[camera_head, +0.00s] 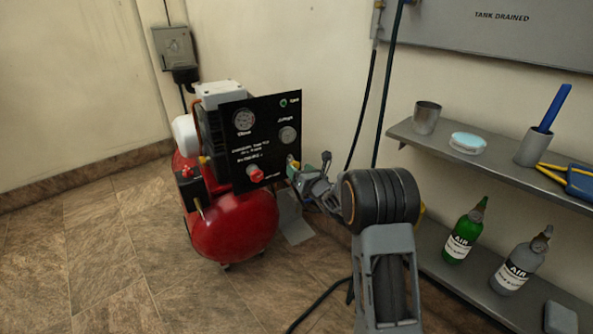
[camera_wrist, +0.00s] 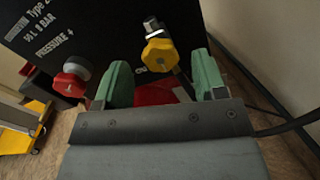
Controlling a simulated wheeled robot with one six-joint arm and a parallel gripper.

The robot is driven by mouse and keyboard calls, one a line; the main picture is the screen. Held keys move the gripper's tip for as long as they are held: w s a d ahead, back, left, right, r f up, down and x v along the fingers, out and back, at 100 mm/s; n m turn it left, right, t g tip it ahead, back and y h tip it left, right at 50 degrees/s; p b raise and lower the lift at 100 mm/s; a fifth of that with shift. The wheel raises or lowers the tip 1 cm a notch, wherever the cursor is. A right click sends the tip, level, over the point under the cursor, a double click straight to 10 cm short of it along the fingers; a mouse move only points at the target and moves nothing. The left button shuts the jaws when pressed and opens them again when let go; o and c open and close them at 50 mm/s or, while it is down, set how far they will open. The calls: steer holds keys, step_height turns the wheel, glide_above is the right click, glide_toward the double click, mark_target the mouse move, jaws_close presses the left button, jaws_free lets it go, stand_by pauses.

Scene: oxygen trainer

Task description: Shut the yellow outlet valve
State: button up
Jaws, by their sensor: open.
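The yellow outlet valve (camera_wrist: 160,54) shows in the wrist view as a yellow knob on a metal fitting at the lower right of the black panel (camera_wrist: 130,22). My gripper (camera_wrist: 163,82) is open, its two green fingers apart, with the knob seen between and just beyond them. I cannot tell whether a finger touches it. In the head view my gripper (camera_head: 308,166) is at the panel's right edge, and the yellow valve cannot be made out clearly there. A red knob (camera_wrist: 76,70) sits left of my left finger and also shows in the head view (camera_head: 256,174).
The red compressor tank (camera_head: 235,228) stands on the tiled floor below the panel. At right, a shelf (camera_head: 400,130) holds a cup and tools; a lower shelf holds a green bottle (camera_head: 463,238) and a grey bottle (camera_head: 515,268). Hoses hang behind my arm. The floor at left is clear.

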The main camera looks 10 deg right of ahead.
steer(key=shift+x, duration=1.4)
steer(key=shift+c, duration=0.2)
steer(key=c, duration=0.9)
